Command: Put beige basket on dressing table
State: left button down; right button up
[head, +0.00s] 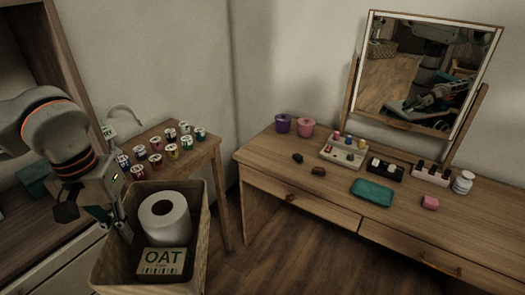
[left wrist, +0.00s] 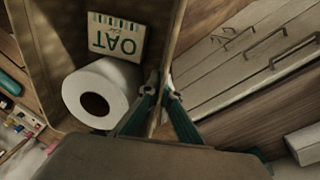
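The beige basket (head: 199,245) is at the lower left of the head view, in front of the small side table. It holds a white paper roll (head: 163,215) and a card marked OAT (head: 162,262). My left gripper (head: 122,226) is at the basket's left rim. In the left wrist view, its fingers (left wrist: 162,92) close from both sides on the edge of the basket wall (left wrist: 190,22). The basket's underside is hidden. The wooden dressing table (head: 262,155) with a mirror stands at the right. My right gripper is not directly in view.
Jars, trays of small bottles, a teal tray (head: 372,192) and a pink block (head: 430,203) stand on the dressing table. Its left front top is mostly clear. Several small cans crowd the side table (head: 190,160). A drawer cabinet (head: 60,268) is at the left.

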aim_at(504, 241)
jog(key=i+l+z, duration=0.1)
jog(key=l+z, duration=0.4)
jog(key=l, duration=1.45)
jog(key=i+l, duration=0.1)
jog(key=l, duration=0.55)
jog(key=i+l+z, duration=0.1)
jog(key=l, duration=1.1)
jog(key=i, duration=0.05)
